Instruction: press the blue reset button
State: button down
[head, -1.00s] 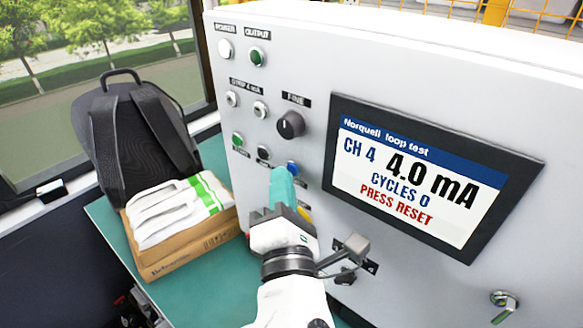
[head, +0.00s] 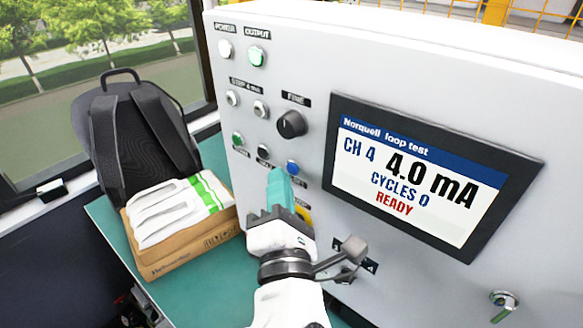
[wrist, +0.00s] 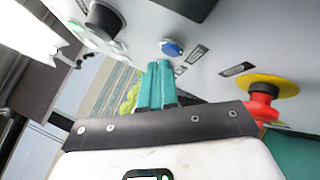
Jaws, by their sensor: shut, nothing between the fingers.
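The blue reset button (head: 292,167) is on the grey panel front, low and left of the screen. It also shows in the wrist view (wrist: 171,48), just beyond and right of the fingertips. My gripper (head: 279,172) has teal fingers that are shut together and empty, with the tips a little below and left of the button. In the wrist view the fingers (wrist: 158,68) point toward the panel, and a gap shows between them and the button. The screen (head: 410,185) reads CH 4, 4.0 mA, CYCLES 0, READY. The output lamp (head: 257,56) is lit pale green.
A black button (head: 263,152) and a green one (head: 238,139) sit left of the blue button. The fine knob (head: 291,124) is above. A red emergency knob on a yellow disc (wrist: 265,92) is nearby. A box (head: 185,250) with gloves and a backpack (head: 135,135) stand at left.

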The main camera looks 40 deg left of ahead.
jog(key=shift+s, duration=0.3)
jog(key=s, duration=0.5)
jog(key=shift+a+b, duration=0.2)
jog(key=shift+b, duration=0.1)
dwell(0.9)
